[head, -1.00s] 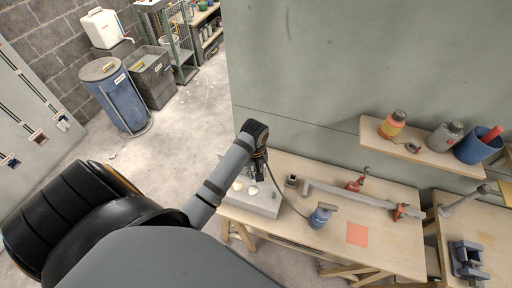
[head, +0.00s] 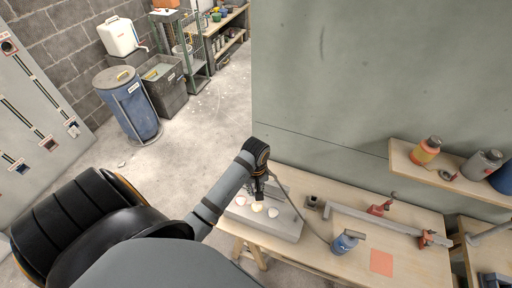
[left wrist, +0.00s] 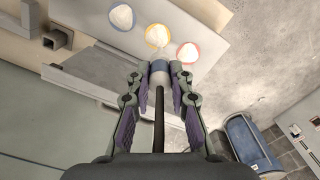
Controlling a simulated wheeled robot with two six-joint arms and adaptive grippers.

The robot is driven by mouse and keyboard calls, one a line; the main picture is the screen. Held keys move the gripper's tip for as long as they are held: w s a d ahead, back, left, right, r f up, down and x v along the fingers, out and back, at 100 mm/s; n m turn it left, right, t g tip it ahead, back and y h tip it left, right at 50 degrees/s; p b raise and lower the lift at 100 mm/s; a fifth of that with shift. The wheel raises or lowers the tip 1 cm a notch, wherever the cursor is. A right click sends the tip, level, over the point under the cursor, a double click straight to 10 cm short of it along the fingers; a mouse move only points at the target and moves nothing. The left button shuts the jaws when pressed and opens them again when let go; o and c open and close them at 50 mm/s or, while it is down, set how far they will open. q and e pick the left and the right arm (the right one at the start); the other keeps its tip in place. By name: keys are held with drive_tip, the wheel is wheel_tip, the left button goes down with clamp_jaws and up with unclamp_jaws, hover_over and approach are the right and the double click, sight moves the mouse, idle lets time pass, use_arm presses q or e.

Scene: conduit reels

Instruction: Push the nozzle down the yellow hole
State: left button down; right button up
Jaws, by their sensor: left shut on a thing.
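The nozzle (left wrist: 159,72), with a blue-grey band and a pale clear tip, is held between the fingertips of my left gripper (left wrist: 160,82). Its dark hose runs back between the fingers. In the left wrist view the tip overlaps the near edge of the yellow-ringed hole (left wrist: 157,36); I cannot tell whether it touches. A blue-ringed hole (left wrist: 122,17) lies to the left and a red-ringed hole (left wrist: 187,53) to the right. In the head view my left gripper (head: 257,192) is above the grey block (head: 283,228); the nozzle is not clear there. My right gripper is not in view.
The block sits at the left end of the wooden bench (head: 405,268). The hose (head: 303,216) leads to a blue bottle (head: 345,242). A long grey bar (head: 362,218) with red clamps and an orange square (head: 381,262) are on the bench. A wall stands behind.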

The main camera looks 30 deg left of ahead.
use_arm(q)
drive_tip(key=shift+d+f, duration=0.35)
drive_tip(key=shift+f, duration=0.5)
drive_tip(key=shift+d+f+b, duration=0.15)
drive_tip(key=shift+f+b, duration=0.35)
drive_tip(key=shift+f, duration=0.4)
drive_tip(key=shift+a+f, duration=0.25)
drive_tip(key=shift+a, duration=0.05)
drive_tip(key=shift+d, duration=0.1)
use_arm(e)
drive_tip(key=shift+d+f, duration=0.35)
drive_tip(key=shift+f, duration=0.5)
use_arm(q)
drive_tip(key=shift+r+p, duration=0.1)
drive_tip(key=shift+p, duration=0.35)
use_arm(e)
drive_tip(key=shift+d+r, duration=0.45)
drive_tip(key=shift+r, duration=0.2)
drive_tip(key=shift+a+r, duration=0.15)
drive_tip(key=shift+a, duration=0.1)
